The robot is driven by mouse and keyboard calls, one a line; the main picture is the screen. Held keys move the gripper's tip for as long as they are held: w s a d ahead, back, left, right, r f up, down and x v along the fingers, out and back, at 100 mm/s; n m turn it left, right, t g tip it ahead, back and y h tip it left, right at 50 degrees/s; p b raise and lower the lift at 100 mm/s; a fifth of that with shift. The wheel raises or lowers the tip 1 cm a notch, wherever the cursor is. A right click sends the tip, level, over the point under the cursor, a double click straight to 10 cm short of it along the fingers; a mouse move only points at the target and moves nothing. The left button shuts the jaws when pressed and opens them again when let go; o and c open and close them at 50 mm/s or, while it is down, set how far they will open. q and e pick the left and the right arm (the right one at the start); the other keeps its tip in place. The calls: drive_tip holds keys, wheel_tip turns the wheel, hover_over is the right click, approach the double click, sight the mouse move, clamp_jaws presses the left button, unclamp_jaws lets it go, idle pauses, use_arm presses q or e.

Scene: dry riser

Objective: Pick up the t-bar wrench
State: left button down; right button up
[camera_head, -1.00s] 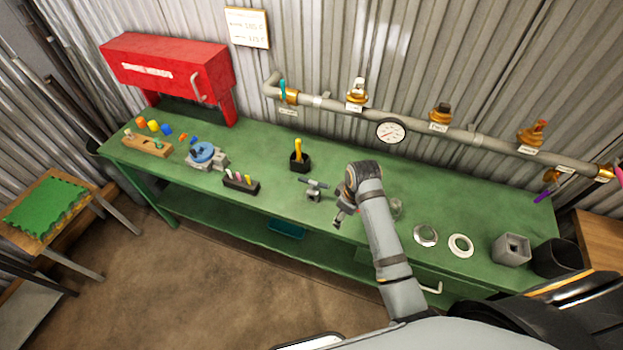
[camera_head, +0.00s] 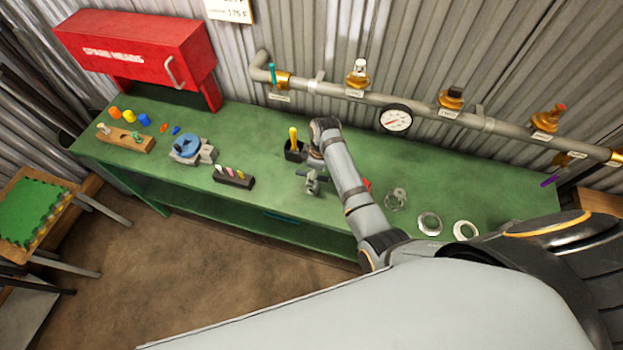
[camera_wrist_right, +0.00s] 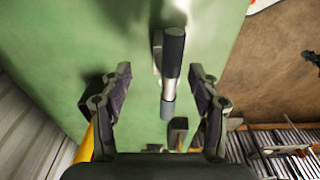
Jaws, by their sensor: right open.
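The t-bar wrench (camera_wrist_right: 170,75) shows in the right wrist view as a metal bar with dark ends. It lies between the two open fingers of my right gripper (camera_wrist_right: 160,72), with a gap on each side, and no hold on it is visible. In the head view the wrench (camera_head: 302,173) stands at a small grey holder (camera_head: 312,187) on the green bench, partly covered by my right gripper (camera_head: 312,162). The lower part of the wrench is hidden. My left gripper is out of view.
A black cup with a yellow-handled tool (camera_head: 293,138) stands close behind the wrench on the green bench (camera_head: 255,150). A dark block with coloured pegs (camera_head: 233,177) is to the left. Metal rings (camera_head: 429,223) lie right. A pipe with valves (camera_head: 370,97) runs along the wall.

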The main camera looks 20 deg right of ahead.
drive_tip(key=shift+s+a+f+p, duration=0.15)
drive_tip(key=shift+a+f+p, duration=0.15)
drive_tip(key=shift+f, duration=0.3)
drive_tip(key=shift+s+a+f+p, duration=0.15)
drive_tip(key=shift+a+f+p, duration=0.1)
drive_tip(key=shift+f, duration=0.35)
wheel_tip(320, 180, down, 2)
drive_tip(key=shift+w+a, duration=0.1)
drive_tip(key=c, duration=1.1)
clamp_jaws()
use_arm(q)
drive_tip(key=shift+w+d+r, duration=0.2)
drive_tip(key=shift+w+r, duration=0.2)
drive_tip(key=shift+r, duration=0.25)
